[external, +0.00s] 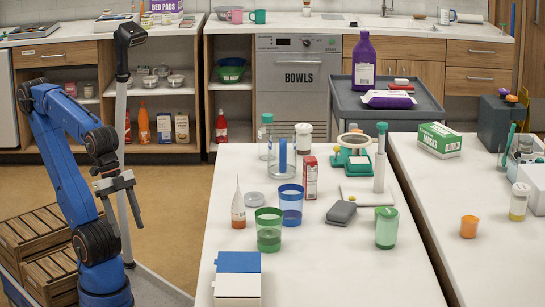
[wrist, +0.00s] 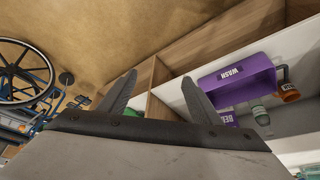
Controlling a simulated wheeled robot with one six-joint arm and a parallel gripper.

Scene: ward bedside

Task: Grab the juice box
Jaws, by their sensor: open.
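A small red and white carton (external: 310,178), which looks like the juice box, stands upright on the white table (external: 350,270), behind the blue cup. My gripper (external: 124,210) is left of the table, over the floor, well apart from the carton. Its two fingers are spread and nothing is between them. In the wrist view my gripper (wrist: 158,88) also shows open fingers, and the carton is not seen there.
A blue cup (external: 291,205), green cup (external: 269,232) and orange-tipped bottle (external: 238,210) stand near the carton. A clear jar (external: 281,155) is behind. A blue and white box (external: 237,280) sits at the front. The wrist view shows a wheelchair (wrist: 25,75) and purple bin (wrist: 236,80).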

